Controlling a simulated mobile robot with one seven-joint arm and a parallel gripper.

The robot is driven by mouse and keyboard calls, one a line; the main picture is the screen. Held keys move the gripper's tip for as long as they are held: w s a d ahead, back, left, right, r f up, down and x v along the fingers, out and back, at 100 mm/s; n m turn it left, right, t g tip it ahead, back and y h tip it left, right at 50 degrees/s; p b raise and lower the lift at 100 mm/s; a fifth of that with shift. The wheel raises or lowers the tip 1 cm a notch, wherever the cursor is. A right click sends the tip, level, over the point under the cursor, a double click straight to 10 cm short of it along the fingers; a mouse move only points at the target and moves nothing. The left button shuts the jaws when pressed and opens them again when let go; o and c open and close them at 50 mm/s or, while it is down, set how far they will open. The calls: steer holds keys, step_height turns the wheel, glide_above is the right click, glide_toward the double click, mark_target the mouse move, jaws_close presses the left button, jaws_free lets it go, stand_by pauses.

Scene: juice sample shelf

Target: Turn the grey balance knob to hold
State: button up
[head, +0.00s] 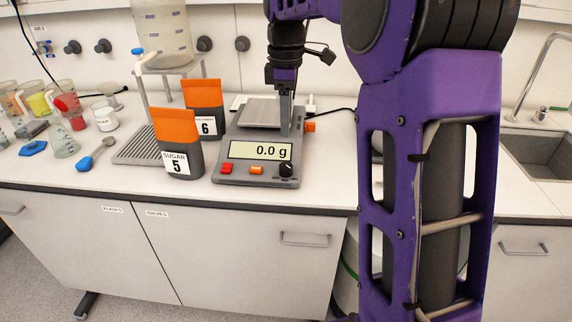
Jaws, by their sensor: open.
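The balance (228,168) stands on the bench with its front panel facing me. Its display (260,151) reads 0.0 g. The dark grey balance knob (286,170) sits at the right end of the front panel, right of a red button (226,168) and an orange button (257,170). A pale mark shows on the knob, but its labels are too small to read. My gripper (286,128) points down over the right side of the balance, above and behind the knob and apart from it. It is open and empty; the fingers overlap in this view.
Two grey and orange pouches, SUGAR 5 (180,150) and one marked 6 (204,108), stand close left of the balance. An orange part (309,126) juts out at the balance's right. A sink (540,150) is far right.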

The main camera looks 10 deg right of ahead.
mark_target(286, 165)
step_height(286, 165, down, 12)
steer(key=shift+b, duration=1.05)
jaws_close()
